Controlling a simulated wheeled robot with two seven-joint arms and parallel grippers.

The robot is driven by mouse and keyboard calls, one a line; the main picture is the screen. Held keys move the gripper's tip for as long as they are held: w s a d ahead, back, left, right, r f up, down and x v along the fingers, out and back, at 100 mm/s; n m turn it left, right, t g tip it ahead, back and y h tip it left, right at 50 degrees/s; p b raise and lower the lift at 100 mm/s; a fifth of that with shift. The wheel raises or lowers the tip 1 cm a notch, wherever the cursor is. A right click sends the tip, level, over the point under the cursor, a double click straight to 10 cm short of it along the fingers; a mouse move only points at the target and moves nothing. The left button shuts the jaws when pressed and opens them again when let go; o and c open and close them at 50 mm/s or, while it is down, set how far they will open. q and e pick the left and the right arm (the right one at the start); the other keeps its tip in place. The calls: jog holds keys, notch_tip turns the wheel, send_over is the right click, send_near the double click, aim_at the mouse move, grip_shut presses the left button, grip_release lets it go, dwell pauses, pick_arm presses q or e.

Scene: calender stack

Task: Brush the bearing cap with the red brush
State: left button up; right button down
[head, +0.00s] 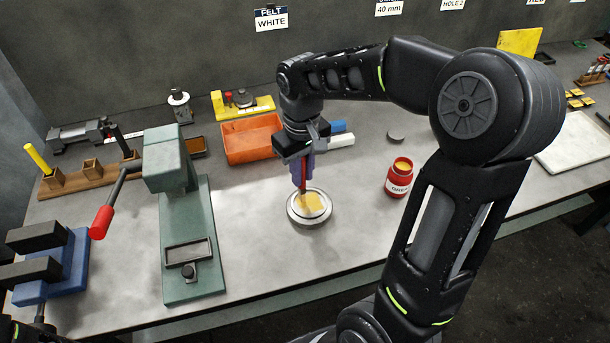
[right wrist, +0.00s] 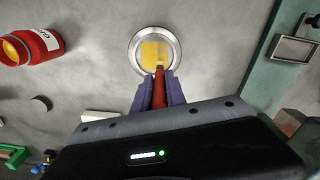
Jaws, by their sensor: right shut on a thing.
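The bearing cap (head: 293,212) is a round silver disc lying on the bench, with yellow grease spread on its top. It also shows in the right wrist view (right wrist: 137,65), straight ahead of the fingers. My right gripper (head: 303,168) is above the cap, its purple fingers shut on the red brush (head: 303,186). In the right wrist view the red brush handle (right wrist: 159,90) runs between the fingers, and its tip reaches the yellow patch. Whether the bristles touch the cap is hard to tell. My left gripper is not in view.
A red grease jar (head: 399,179) stands right of the cap. A green press (head: 182,240) with a red-ended lever (head: 101,222) stands left. Bench around the cap is clear.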

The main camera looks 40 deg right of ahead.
notch_tip(320, 180, up, 5)
jog(key=p, duration=0.4)
jog(key=shift+r, duration=0.15)
jog(key=shift+r+p, duration=0.35)
jog(key=shift+r+p, duration=0.9)
jog(key=shift+r, duration=0.55)
jog(key=c, duration=1.9)
grip_release()
grip_shut()
